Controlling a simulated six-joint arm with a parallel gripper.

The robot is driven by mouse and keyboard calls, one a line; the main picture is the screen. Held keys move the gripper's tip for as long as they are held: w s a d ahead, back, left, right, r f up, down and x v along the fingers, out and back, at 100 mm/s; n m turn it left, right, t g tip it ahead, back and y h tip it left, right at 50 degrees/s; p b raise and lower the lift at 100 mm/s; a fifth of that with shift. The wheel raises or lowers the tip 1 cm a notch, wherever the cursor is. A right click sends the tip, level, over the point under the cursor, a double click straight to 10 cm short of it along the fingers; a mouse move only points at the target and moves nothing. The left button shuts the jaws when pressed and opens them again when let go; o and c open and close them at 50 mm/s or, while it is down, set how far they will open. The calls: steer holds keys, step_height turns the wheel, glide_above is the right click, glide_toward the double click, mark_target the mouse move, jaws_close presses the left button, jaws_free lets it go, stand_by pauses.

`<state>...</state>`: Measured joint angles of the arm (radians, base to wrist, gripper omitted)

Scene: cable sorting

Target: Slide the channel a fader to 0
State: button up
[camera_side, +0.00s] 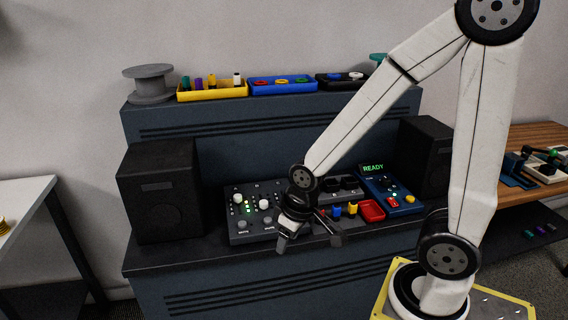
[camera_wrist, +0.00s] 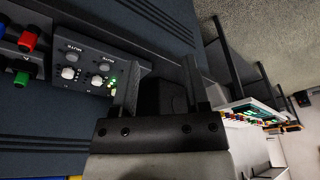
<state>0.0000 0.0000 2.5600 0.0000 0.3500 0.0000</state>
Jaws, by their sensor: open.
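The dark mixer panel (camera_side: 242,225) sits on the desk, left of my gripper in the side view. It carries two pale fader knobs (camera_side: 238,198) (camera_side: 264,204) beside green level lights, with two grey buttons marked MUTE below them. My gripper (camera_side: 309,241) is open and empty, apart from the knobs, near the desk's front edge. Its fingers (camera_wrist: 159,68) also show in the wrist view.
Black speakers (camera_side: 160,195) (camera_side: 426,150) flank the desk. A shelf behind holds a spool (camera_side: 150,84) and colored trays (camera_side: 282,87).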

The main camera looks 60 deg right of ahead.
steer(key=shift+o, duration=0.2)
steer(key=shift+o, duration=0.9)
steer(key=m+t+h, duration=0.1)
steer(key=m+h, duration=0.1)
steer(key=m, duration=0.4)
glide_toward(238, 195)
steer(key=f, duration=0.1)
steer(key=shift+w+a+f, duration=0.1)
steer(key=shift+a+f, duration=0.05)
steer(key=shift+f, duration=0.1)
steer(key=shift+f, duration=0.15)
steer(key=shift+x, duration=3.7)
steer(key=shift+w, duration=0.15)
